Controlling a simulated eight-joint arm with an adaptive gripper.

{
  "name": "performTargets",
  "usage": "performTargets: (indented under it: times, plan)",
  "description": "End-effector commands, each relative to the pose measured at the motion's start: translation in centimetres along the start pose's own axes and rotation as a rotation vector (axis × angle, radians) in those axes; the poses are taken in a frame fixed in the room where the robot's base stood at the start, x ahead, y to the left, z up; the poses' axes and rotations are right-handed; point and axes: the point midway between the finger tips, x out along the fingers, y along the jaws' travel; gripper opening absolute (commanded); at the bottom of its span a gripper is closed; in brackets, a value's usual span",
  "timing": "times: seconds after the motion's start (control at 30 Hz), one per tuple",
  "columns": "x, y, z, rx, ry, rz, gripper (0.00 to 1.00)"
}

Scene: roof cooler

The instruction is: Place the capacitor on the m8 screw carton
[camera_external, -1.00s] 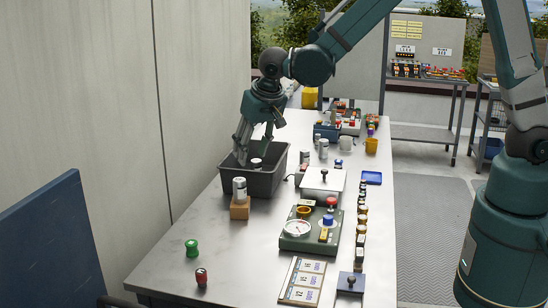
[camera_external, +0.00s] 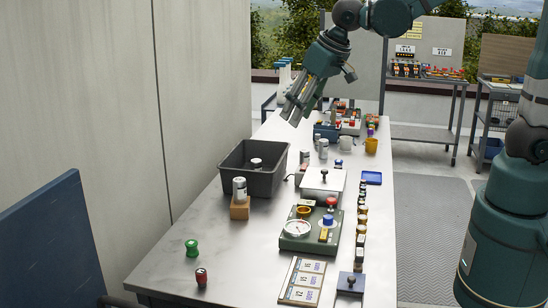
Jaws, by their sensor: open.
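A silver cylinder, which looks like the capacitor (camera_external: 240,187), stands upright on a small brown box, which looks like the m8 screw carton (camera_external: 240,209). The carton sits on the table just in front of a dark grey bin (camera_external: 271,183). Another silver-topped cylinder (camera_external: 256,164) stands inside the bin, its lower part hidden by the bin wall. My gripper (camera_external: 291,112) is open and empty, raised above the far part of the table, behind the bin and well apart from the capacitor.
A green gauge panel (camera_external: 296,243) and a white scale-like box (camera_external: 322,187) stand right of the bin. Small jars (camera_external: 361,228) line the right edge. A green spool (camera_external: 192,248) and a red one (camera_external: 201,278) stand at the front left. The table between spools and panel is clear.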

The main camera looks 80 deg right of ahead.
Motion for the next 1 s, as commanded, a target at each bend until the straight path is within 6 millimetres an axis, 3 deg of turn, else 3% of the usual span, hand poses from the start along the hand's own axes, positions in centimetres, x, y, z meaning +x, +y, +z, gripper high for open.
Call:
performTargets:
  times: [0.5,1.0]
  plan:
    - [-6.8,2.3,6.0,-0.137,0.046,-0.072,0.41]
    - [-10.9,4.3,12.4,-0.265,0.104,-0.131,0.41]
